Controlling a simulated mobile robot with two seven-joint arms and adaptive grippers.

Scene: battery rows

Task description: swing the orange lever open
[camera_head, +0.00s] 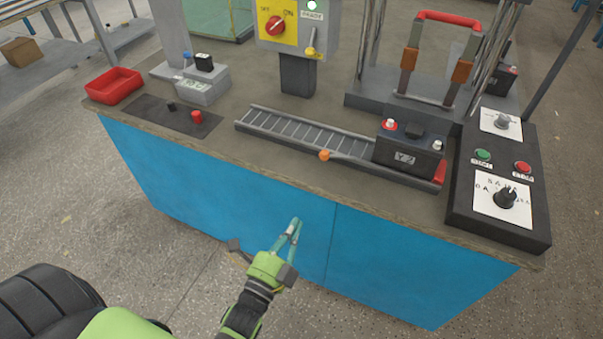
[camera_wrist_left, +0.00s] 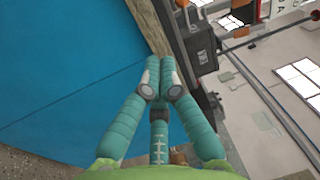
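A small orange lever knob (camera_head: 324,155) sits at the front edge of the roller track (camera_head: 280,134), left of the black battery marked Y2 (camera_head: 404,158). My left gripper (camera_head: 293,225) is in front of the blue bench panel, below and nearer than the knob, and apart from it. In the left wrist view its fingertips (camera_wrist_left: 161,82) are together with nothing seen between them. That view also shows a dark battery-like block (camera_wrist_left: 200,48) beyond the fingertips; an orange part (camera_wrist_left: 240,32) is there, but I cannot tell which one. My right gripper is not in view.
A black control box (camera_head: 500,190) with knobs and buttons stands at the right. A red-handled frame (camera_head: 447,18) with orange grips rises behind the battery. A red tray (camera_head: 114,86) and a grey unit (camera_head: 203,85) are at the left. The space before the blue panel is open.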

